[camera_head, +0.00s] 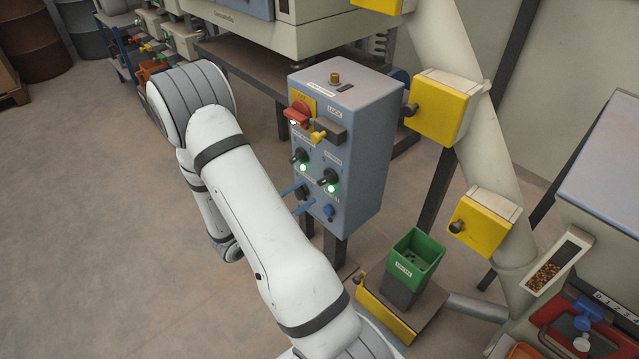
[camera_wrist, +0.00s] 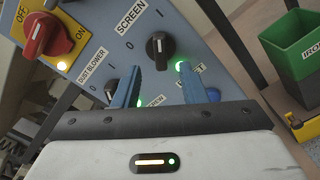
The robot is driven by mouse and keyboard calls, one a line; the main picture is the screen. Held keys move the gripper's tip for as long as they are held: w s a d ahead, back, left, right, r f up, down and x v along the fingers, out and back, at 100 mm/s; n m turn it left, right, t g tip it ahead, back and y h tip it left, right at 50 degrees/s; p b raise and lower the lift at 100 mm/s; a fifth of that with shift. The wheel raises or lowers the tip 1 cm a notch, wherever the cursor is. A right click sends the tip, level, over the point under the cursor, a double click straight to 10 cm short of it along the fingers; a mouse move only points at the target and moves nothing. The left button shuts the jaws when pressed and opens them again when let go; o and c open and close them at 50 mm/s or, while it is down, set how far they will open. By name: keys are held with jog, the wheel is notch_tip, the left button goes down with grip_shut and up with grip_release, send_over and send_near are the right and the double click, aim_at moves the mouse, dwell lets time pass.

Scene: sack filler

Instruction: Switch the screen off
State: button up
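The grey-blue control box (camera_head: 362,150) stands at the centre of the head view. Its SCREEN switch (camera_head: 329,176) is a black rotary knob with a lit green lamp (camera_head: 332,188) below it. In the wrist view the SCREEN knob (camera_wrist: 160,46) is just beyond the fingertips, its pale mark roughly upright in the picture, with the green lamp (camera_wrist: 181,66) lit. My gripper (camera_head: 297,198) is in front of the panel's lower left. Its two blue fingers (camera_wrist: 160,83) are apart with nothing between them, and the knob looks clear of both.
The DUST BLOWER knob (camera_head: 302,156) also has a green lamp lit. A red main switch (camera_wrist: 44,36) and a yellow key-like part (camera_head: 318,136) sit higher on the panel. A blue button (camera_head: 329,211) is lower. A green bin (camera_head: 416,252) stands right of the box.

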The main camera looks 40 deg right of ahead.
aim_at(322, 182)
jog(key=d, duration=0.7)
jog(key=shift+w+b, duration=0.2)
jog(key=shift+b, duration=0.15)
grip_shut()
jog(key=shift+a, duration=0.15)
